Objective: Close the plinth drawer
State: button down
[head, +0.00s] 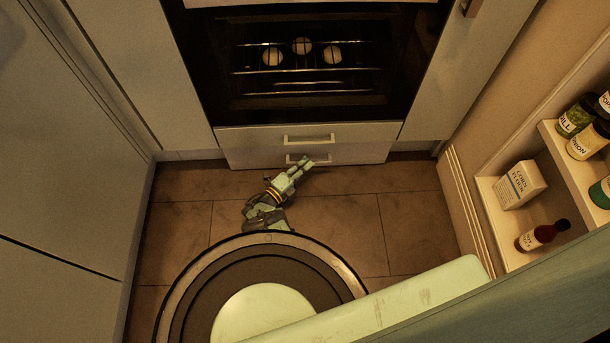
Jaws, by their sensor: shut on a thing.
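The plinth drawer (350,157) is the low pale front at floor level, below another drawer front under the oven. It seems to stand slightly forward of the plinth beside it, but how far out it is cannot be told from this steep view. Its bar handle (291,159) is partly hidden by my gripper. My gripper (306,161), pale green, reaches low over the floor and is shut on this handle at the middle of the drawer. The inside of the drawer is not visible.
The upper drawer (250,141) looks shut below the dark oven (310,100). Tall cabinets flank the oven. At right, an open shelf (488,198) holds a carton (519,186), a sauce bottle (540,236) and several jars. The tiled floor (350,208) is clear around my arm.

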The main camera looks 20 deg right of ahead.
aim_at(300, 155)
jog(key=w+b, duration=0.1)
jog(key=w+d+b, duration=0.1)
jog(key=w, duration=0.1)
jog(key=w+b, duration=0.1)
jog(key=w, duration=0.1)
jog(key=shift+w+d+f, duration=0.2)
jog(key=shift+d, duration=0.05)
jog(key=shift+w+r, duration=0.25)
jog(key=shift+w, duration=0.15)
jog(key=c, duration=1.8)
grip_release()
jog(key=shift+d, duration=0.15)
jog(key=shift+o, duration=0.6)
jog(key=shift+s+f, duration=0.1)
jog(key=shift+s, duration=0.05)
jog(key=shift+s+a+f, duration=0.15)
jog(key=shift+s+a, duration=0.1)
jog(key=shift+a, duration=0.35)
jog(key=v, duration=1)
jog(key=shift+s+a+r, duration=0.1)
jog(key=shift+a+r, duration=0.15)
jog(key=shift+a, duration=0.1)
